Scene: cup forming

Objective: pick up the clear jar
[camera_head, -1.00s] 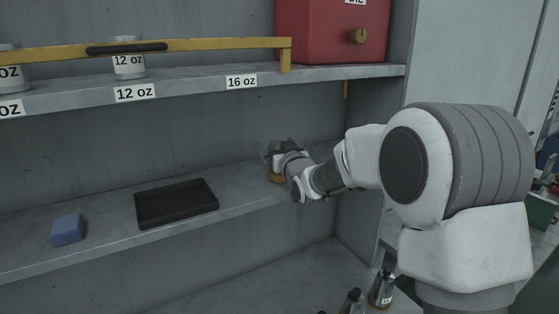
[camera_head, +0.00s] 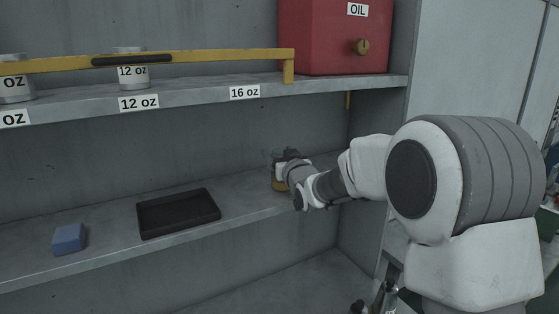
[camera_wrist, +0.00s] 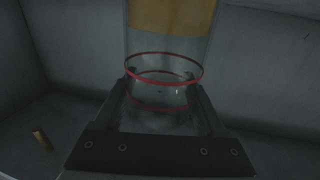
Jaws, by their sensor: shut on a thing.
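The clear jar (camera_wrist: 160,94) has red rings around it and shows in the middle of the wrist view. My gripper (camera_wrist: 160,82) has one finger on each side of the jar and is shut on it. In the head view my gripper (camera_head: 284,166) is at the right part of the lower shelf (camera_head: 110,213), and the jar cannot be made out there. Whether the jar touches the shelf cannot be told.
A see-through thing with a yellow-brown part (camera_wrist: 172,18) stands just beyond the jar. A black tray (camera_head: 178,214) and a blue block (camera_head: 69,239) lie left on the lower shelf. The upper shelf, with a yellow bar (camera_head: 215,57) and red oil container (camera_head: 335,35), is above.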

